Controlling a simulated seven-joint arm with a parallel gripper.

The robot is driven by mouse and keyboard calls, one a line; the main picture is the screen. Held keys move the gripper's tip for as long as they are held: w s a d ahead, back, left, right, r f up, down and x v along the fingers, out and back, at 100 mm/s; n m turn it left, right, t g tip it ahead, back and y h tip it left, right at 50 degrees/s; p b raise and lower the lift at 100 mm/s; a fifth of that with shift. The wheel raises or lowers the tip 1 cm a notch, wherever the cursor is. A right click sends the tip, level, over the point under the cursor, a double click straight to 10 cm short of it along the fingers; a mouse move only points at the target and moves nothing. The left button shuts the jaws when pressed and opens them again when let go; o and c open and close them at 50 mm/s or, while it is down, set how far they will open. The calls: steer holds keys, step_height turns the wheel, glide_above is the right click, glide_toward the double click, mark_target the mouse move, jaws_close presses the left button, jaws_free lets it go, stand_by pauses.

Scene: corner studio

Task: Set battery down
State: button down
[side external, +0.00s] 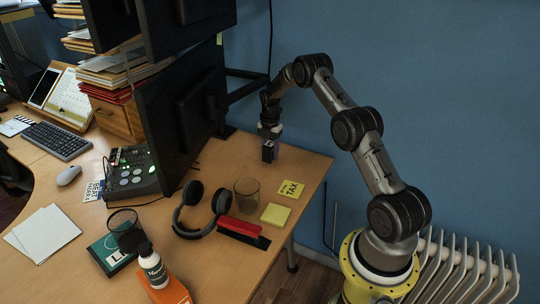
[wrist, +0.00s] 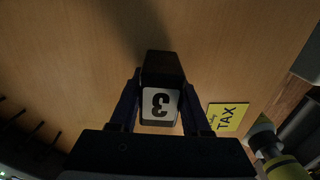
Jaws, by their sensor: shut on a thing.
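The battery (wrist: 160,68) is a dark block with a white label that carries a "3", seen upside down in the wrist view. My gripper (wrist: 160,105) is shut on it, one finger on each side. In the side external view the battery (side external: 268,153) hangs below my gripper (side external: 270,132), near the far right part of the desk by the monitor. I cannot tell whether its underside touches the desk (side external: 300,165); the wrist view shows bare wood beyond it.
A yellow TAX note (side external: 291,189) lies nearby, and it also shows in the wrist view (wrist: 228,117). A glass (side external: 247,192), headphones (side external: 200,210), a red-and-black stapler (side external: 243,231) and a yellow pad (side external: 275,215) stand nearer the front. The monitor (side external: 183,115) is close on the left.

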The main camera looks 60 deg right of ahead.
steer(key=shift+f, duration=0.7)
steer(key=shift+f, duration=0.1)
steer(key=shift+c, duration=1.8)
jaws_free()
steer(key=shift+f, duration=0.1)
